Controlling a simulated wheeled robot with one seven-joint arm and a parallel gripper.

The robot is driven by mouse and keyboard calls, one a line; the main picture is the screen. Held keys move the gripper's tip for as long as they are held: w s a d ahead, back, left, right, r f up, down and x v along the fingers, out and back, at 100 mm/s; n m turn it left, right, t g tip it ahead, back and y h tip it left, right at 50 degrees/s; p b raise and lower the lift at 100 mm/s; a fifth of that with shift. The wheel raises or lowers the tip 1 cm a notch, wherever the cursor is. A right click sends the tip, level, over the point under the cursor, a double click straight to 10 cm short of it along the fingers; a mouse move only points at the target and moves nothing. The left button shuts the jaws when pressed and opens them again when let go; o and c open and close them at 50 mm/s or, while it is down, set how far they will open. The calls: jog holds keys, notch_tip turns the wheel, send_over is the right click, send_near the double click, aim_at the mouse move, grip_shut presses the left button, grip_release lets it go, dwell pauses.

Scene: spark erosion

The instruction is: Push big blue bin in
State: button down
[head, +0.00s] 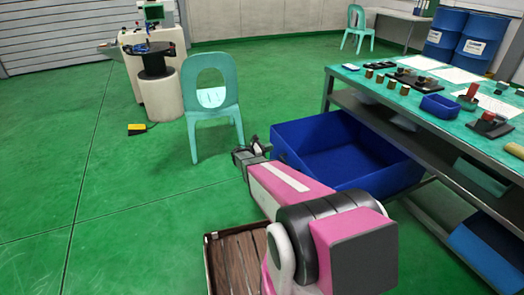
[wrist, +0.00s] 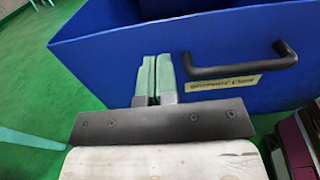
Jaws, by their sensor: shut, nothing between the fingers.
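The big blue bin (head: 310,132) is an open-topped box that sticks out from under the left side of the workbench. In the wrist view its blue front wall (wrist: 108,62) fills the upper picture, with a black bar handle (wrist: 240,68) and a yellowish label (wrist: 225,84). My gripper (head: 243,154) is just left of the bin at its front wall. In the wrist view the gripper fingers (wrist: 156,62) are together and empty, pointing at the wall left of the handle. I cannot tell whether the fingertips touch the wall.
The green-topped workbench (head: 345,78) with small parts stands to the right, its lower shelf above the bin's far side. A light green chair (head: 213,112) stands to the left. A brown slatted box (head: 222,265) lies below my arm.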

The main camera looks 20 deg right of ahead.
jog(key=d, duration=0.4)
jog(key=w+d, duration=0.1)
jog(key=d, duration=0.1)
jog(key=shift+d, duration=0.25)
jog(key=w+d, duration=0.3)
jog(key=d, duration=1.8)
jog(key=w+d, duration=0.3)
jog(key=d, duration=1.8)
jog(key=shift+d, duration=0.3)
jog(key=shift+d, duration=0.1)
jog(key=s+a, duration=0.2)
jog(key=a, duration=1.2)
jog(key=shift+a, duration=0.4)
jog(key=m+g+y, duration=0.2)
jog(key=m+y, duration=0.7)
jog(key=m, duration=0.3)
send_near(296, 155)
jog(key=x, duration=0.7)
jog(key=shift+f, duration=0.2)
jog(key=s+a+r+m+y, duration=0.2)
jog(key=s+a, duration=0.5)
jog(key=a, duration=0.4)
jog(key=s+a+r+m+y, duration=0.2)
jog(key=s+a+m+y, duration=0.3)
jog(key=a, duration=0.7)
jog(key=shift+s+a+r+m+g+y, duration=0.25)
jog(key=shift+s+r+m+g+y, duration=0.05)
jog(key=shift+s+y, duration=0.65)
